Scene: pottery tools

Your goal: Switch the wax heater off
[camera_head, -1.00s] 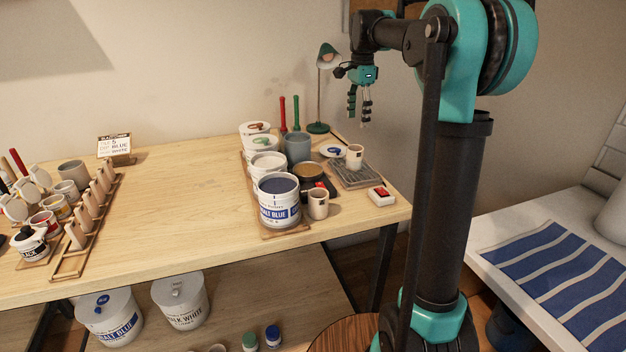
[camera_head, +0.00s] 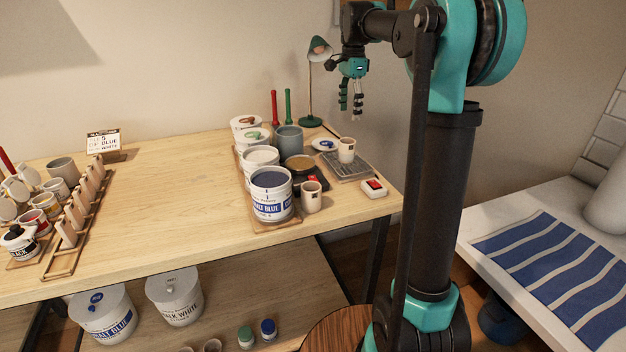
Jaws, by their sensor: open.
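The wax heater seems to be the dark low unit with a round pan of brown wax (camera_head: 300,162), behind the front cups on the right part of the table. A small white box with a red rocker switch (camera_head: 374,188) lies near the table's right front corner. Which way the rocker is tipped is too small to tell. My gripper (camera_head: 351,108) hangs open and empty, fingers down, above and behind the table's back right corner, well apart from the switch.
A blue glaze bucket (camera_head: 271,195) and a beige cup (camera_head: 311,197) stand left of the switch box. Another cup (camera_head: 346,150) stands on a grey grate (camera_head: 348,168) behind it. A green lamp (camera_head: 318,50) stands beside my gripper. The table's middle (camera_head: 180,190) is clear.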

